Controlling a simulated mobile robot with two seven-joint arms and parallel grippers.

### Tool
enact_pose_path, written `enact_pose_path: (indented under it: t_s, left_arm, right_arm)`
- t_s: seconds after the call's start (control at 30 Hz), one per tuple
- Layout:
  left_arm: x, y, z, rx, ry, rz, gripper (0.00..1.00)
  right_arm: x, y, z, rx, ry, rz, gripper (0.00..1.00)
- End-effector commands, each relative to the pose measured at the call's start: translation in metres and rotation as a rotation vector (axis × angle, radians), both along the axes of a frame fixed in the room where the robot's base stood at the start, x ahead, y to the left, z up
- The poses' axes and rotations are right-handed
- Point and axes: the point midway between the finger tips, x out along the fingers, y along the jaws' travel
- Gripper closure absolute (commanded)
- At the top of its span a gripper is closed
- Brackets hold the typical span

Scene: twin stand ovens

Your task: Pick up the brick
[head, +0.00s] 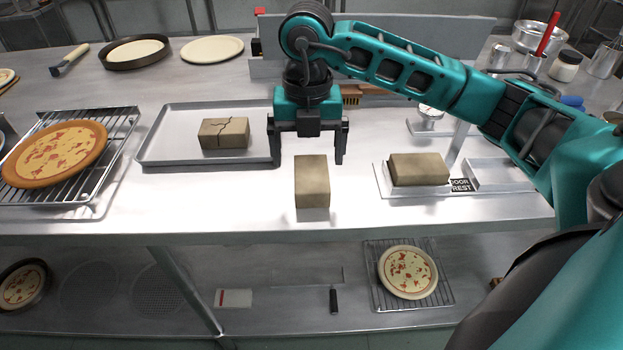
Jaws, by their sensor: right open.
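A plain tan brick (312,183) stands by itself on the metal table, near the front edge. My right gripper (308,160) is open and empty, pointing down. In the picture its two fingers lie left and right of the brick's far end; I cannot tell how high they are above the table. A second brick (223,133), with a dark crack across it, lies on a shallow metal tray (163,152) to the left. A third brick (419,169) lies on a plate labelled "DOOR REST" (460,185) to the right. My left gripper is not in view.
A pizza (54,153) lies on a wire rack (118,140) at the left. Pans, dough and a scraper (70,59) are at the back left; pots (537,38) are at the back right. A lower shelf (255,322) holds another pizza (408,272). The table's front strip is clear.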

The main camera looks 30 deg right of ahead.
Motion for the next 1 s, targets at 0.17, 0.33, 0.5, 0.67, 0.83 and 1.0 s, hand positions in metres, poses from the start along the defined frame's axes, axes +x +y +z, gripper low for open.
enact_pose_path:
  t_s: [0.17, 0.33, 0.5, 0.67, 0.83, 1.0]
  left_arm:
    - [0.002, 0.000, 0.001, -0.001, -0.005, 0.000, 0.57]
    - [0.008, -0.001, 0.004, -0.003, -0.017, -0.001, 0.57]
    - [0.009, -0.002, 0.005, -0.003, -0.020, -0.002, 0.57]
    - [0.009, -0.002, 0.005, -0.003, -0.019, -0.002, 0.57]
    - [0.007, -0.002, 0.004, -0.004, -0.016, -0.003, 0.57]
    - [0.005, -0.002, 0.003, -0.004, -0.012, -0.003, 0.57]
  right_arm:
    - [0.003, -0.011, -0.027, -0.002, 0.005, -0.004, 0.04]
    - [0.003, -0.010, -0.045, -0.002, 0.003, 0.000, 0.04]
    - [0.004, -0.010, -0.047, -0.001, 0.001, 0.000, 0.04]
    - [0.004, -0.010, -0.047, -0.001, 0.001, 0.000, 0.11]
    - [0.004, -0.010, -0.047, -0.001, 0.001, 0.000, 0.27]
    - [0.004, -0.010, -0.047, -0.001, 0.001, 0.000, 0.44]
